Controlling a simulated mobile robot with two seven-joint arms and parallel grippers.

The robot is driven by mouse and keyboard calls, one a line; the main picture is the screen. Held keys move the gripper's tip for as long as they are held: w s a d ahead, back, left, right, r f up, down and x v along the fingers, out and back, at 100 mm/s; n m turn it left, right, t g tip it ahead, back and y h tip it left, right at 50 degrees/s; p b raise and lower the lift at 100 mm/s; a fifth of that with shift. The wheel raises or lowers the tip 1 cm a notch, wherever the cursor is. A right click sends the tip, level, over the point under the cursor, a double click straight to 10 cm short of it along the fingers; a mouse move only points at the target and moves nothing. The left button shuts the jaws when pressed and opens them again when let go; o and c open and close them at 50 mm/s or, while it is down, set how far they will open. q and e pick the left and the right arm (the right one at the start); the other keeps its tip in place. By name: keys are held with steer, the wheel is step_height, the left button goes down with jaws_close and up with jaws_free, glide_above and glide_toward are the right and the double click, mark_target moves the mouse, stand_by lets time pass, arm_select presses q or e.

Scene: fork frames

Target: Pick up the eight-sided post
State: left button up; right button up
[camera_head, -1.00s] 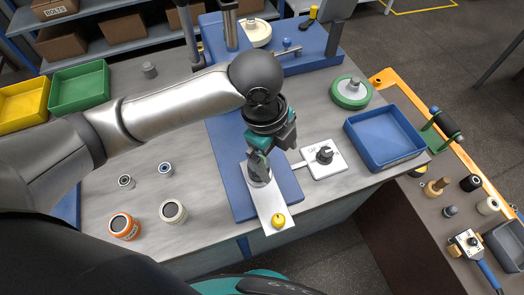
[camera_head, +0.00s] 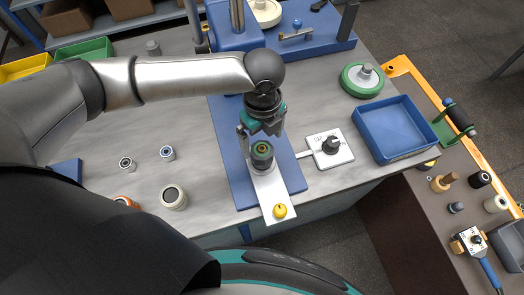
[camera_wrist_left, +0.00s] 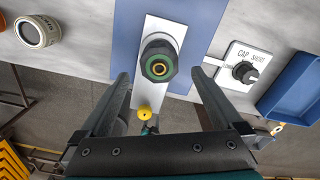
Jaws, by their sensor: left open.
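The eight-sided post (camera_head: 262,157) is a short dark post with a green and orange ringed top. It stands upright on a white plate (camera_head: 268,187) over a blue mat. In the left wrist view the post (camera_wrist_left: 158,66) shows from above, between the lines of the two fingers. My left gripper (camera_head: 260,136) is open and empty just behind and above the post in the head view. In the left wrist view its fingers (camera_wrist_left: 160,78) are spread wide to either side, with no visible contact. My right gripper is not in view.
A yellow knob (camera_head: 280,211) sits at the plate's front end. A white switch box (camera_head: 330,148) with a black dial is right of the post, near a blue tray (camera_head: 395,130). A cream jar (camera_head: 173,197) stands left.

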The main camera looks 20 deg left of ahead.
mark_target(262, 148)
arm_select(q)
step_height(262, 148, down, 6)
steer(key=shift+r, duration=0.15)
stand_by(0.3)
jaws_close()
stand_by(0.7)
steer(key=shift+r, duration=0.1)
